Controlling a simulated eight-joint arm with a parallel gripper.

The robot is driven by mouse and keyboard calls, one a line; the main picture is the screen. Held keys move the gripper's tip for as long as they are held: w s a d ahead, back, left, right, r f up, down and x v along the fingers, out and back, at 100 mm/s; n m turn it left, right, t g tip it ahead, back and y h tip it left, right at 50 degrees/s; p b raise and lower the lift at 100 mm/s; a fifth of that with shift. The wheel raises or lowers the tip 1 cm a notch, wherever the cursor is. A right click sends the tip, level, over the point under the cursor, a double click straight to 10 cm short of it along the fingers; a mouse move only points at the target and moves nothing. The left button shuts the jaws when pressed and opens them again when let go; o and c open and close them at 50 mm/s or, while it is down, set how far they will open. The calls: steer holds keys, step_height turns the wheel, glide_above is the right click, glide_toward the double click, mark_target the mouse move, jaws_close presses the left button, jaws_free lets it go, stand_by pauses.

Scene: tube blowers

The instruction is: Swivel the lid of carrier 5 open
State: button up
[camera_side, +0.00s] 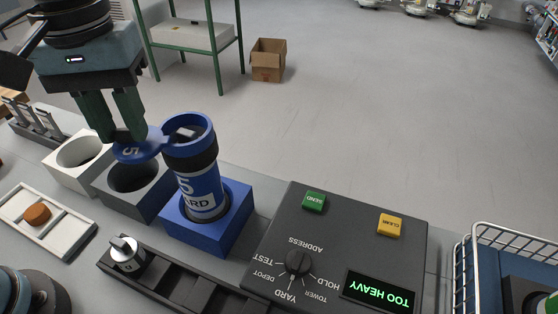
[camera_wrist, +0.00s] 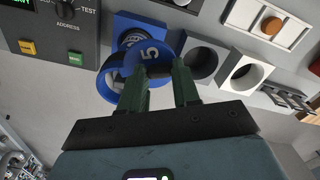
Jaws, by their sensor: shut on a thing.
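Carrier 5 (camera_side: 200,185) is a blue cylinder with a black band and a label reading 5 and YARD. It stands upright in a blue block (camera_side: 228,232). Its blue lid (camera_side: 148,147), marked 5, is swung out to the left of the rim, leaving the mouth uncovered. Something pale shows inside the mouth. In the wrist view the lid (camera_wrist: 150,53) lies beside the open rim (camera_wrist: 113,84). My gripper (camera_side: 122,136) is shut on the lid, its green fingers at the lid's outer side; the exact contact is partly hidden. The fingers also show in the wrist view (camera_wrist: 160,76).
A dark holder (camera_side: 130,205) and a white holder (camera_side: 60,175), both empty, stand left of the blue block. A control panel (camera_side: 345,215) reading TOO HEAVY stands right, with a wire basket (camera_side: 500,235) beyond. A tray (camera_side: 65,240) holds an orange puck (camera_side: 38,214).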

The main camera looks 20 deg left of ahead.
mark_target(127, 148)
steer(key=shift+s+d+n, duration=0.2)
steer(key=shift+s+n, duration=0.05)
steer(key=shift+n, duration=0.45)
steer(key=shift+s+d+n, duration=0.15)
steer(key=shift+s+n, duration=0.1)
steer(key=shift+n, duration=0.45)
steer(key=o, duration=1.1)
steer(key=shift+c, duration=0.2)
step_height(127, 148, up, 12)
